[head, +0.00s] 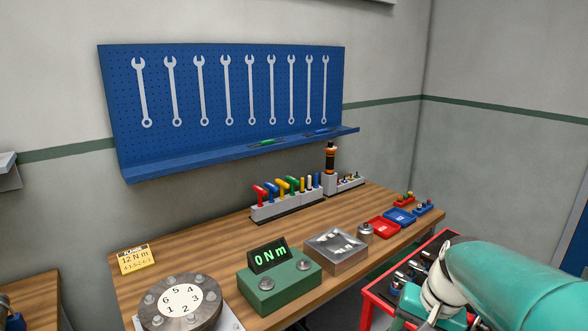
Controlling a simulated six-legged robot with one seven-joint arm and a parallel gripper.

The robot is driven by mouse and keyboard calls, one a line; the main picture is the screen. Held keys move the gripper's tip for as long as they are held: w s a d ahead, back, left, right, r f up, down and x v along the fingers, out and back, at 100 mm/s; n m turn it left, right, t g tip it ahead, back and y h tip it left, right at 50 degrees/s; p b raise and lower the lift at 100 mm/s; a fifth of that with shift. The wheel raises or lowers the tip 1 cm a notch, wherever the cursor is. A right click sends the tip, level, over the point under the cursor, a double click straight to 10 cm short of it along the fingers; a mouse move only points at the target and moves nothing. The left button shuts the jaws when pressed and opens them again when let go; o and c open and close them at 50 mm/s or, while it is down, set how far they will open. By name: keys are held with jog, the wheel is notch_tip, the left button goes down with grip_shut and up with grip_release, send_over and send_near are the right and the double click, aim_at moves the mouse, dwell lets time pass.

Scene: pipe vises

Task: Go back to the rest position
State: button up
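My teal arm reaches in from the lower right edge of the head view, in front of a red cart (369,297). A white joint of my arm shows at its left end, near the bottom edge. My gripper's fingers are not in view, so I cannot see whether they hold anything.
A wooden workbench (222,246) carries a flange (180,300), a green torque tester (276,282) reading "0 Nm", a metal tray (336,250), red (384,227) and blue (400,216) trays, and a tool rack (288,204). Wrenches hang on a blue pegboard (220,140) behind.

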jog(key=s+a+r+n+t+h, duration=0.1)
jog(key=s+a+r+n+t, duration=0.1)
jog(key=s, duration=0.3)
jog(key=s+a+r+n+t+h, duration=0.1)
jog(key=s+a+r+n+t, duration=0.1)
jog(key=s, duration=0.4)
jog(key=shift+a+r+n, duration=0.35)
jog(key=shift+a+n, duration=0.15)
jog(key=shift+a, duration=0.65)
